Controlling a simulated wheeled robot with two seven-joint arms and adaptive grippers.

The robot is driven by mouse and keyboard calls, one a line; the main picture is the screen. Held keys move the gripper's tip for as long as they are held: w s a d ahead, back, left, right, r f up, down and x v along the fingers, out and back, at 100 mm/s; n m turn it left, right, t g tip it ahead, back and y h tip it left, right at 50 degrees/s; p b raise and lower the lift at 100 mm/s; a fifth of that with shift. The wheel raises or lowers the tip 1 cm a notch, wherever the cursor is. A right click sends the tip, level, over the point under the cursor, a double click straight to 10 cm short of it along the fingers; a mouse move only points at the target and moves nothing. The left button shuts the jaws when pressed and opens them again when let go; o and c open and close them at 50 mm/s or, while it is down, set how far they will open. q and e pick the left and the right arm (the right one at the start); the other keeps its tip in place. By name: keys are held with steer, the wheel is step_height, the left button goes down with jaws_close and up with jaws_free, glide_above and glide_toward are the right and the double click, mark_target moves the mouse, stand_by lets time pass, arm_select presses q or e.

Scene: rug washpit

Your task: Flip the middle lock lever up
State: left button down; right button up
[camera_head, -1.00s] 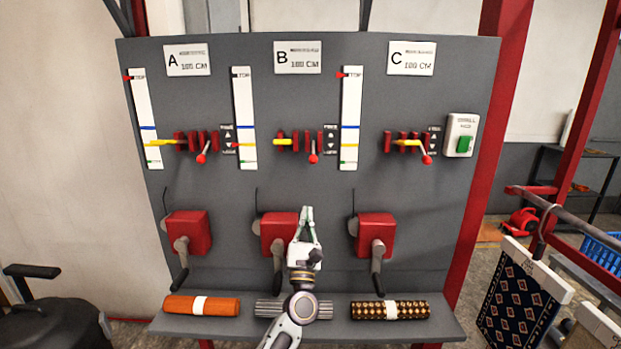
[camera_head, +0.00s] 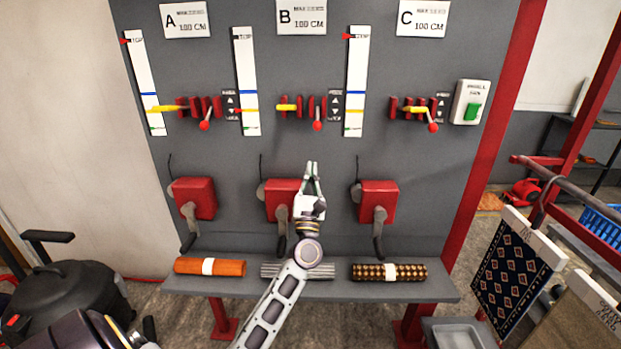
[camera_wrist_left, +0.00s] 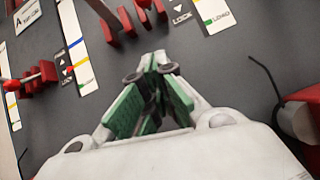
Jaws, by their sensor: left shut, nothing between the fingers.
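The middle lock lever (camera_head: 317,126) is the red-knobbed lever under the B sign; its knob hangs low, beside red fins and a small lock label. My left gripper (camera_head: 312,168) is below this knob and apart from it, in front of the panel, fingers pointing up. Its fingers are shut and empty. In the left wrist view the green-padded fingertips (camera_wrist_left: 155,65) meet with nothing between them. Red fins (camera_wrist_left: 110,22) and a LOCK label (camera_wrist_left: 181,19) show beyond the tips; I cannot make out the middle knob there. My right gripper is out of view.
Similar red-knobbed levers stand left (camera_head: 204,126) and right (camera_head: 433,127). Red crank boxes (camera_head: 195,197) (camera_head: 379,200) flank my gripper, with another partly behind it. Rolls lie on the shelf (camera_head: 447,290). A green-button box (camera_head: 469,103) is at right.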

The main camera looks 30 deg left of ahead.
mark_target(318, 118)
arm_select(q)
steer(key=w+a+r+p, duration=0.1)
steer(key=w+r+p, duration=0.2)
steer(key=r, duration=0.4)
steer(key=shift+w+r+p, duration=0.3)
steer(key=shift+p, duration=0.45)
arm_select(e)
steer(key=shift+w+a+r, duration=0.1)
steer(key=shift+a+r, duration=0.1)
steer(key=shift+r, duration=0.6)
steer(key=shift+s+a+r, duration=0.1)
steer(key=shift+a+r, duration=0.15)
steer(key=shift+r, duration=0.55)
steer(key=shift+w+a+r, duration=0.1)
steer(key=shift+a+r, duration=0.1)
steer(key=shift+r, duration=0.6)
arm_select(q)
steer(key=shift+a, duration=0.1)
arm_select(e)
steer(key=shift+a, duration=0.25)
